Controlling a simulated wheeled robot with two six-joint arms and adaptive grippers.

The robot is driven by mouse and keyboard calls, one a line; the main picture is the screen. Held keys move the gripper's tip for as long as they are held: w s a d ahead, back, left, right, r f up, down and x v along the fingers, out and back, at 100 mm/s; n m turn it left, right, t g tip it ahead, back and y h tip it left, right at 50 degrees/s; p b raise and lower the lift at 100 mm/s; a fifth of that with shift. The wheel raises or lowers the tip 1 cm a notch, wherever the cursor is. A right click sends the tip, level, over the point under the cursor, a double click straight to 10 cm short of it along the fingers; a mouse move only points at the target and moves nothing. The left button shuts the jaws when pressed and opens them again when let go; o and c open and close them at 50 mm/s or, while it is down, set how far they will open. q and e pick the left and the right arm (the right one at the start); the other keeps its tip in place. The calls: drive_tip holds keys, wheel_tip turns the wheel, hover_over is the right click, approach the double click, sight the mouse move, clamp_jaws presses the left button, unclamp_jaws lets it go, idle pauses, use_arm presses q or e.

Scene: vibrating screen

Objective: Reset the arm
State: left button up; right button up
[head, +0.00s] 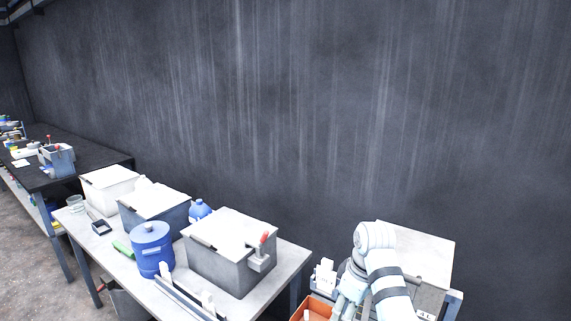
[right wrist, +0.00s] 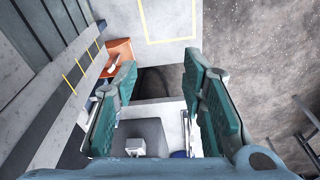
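My right arm (head: 384,262) rises at the lower right of the head view, bent at an elbow, in front of a white-topped box (head: 425,252). Below the fingers are a grey box-like surface (right wrist: 140,135) and a dark opening. My left gripper is not in view.
A table (head: 283,262) carries a grey box (head: 215,268) with a red-handled switch, a blue canister (head: 152,252) and other boxes. An orange bin (head: 312,314) is beside my right arm; it also shows in the right wrist view (right wrist: 118,50). A dark wall stands behind.

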drive_tip(key=s+d+f+m+t+h, duration=0.1)
drive_tip(key=s+d+f+m, duration=0.25)
drive_tip(key=s+f, duration=0.45)
drive_tip(key=s+d+f+m, duration=0.2)
drive_tip(key=s+d+f, duration=0.2)
drive_tip(key=s+f, duration=0.35)
drive_tip(key=s+d+m+t+h, duration=0.1)
drive_tip(key=s+d+m, duration=0.2)
drive_tip(key=s, duration=1.6)
wheel_tip(320, 180, down, 22)
drive_tip(key=s+d+b, duration=0.1)
drive_tip(key=s+b, duration=0.1)
drive_tip(key=b, duration=0.1)
drive_tip(key=s+d+f+g+b, duration=0.1)
drive_tip(key=s+f+g+b, duration=0.1)
drive_tip(key=s+f, duration=1.1)
drive_tip(key=shift+s+f, duration=0.2)
drive_tip(key=shift+f, duration=0.5)
drive_tip(key=shift+m, duration=0.25)
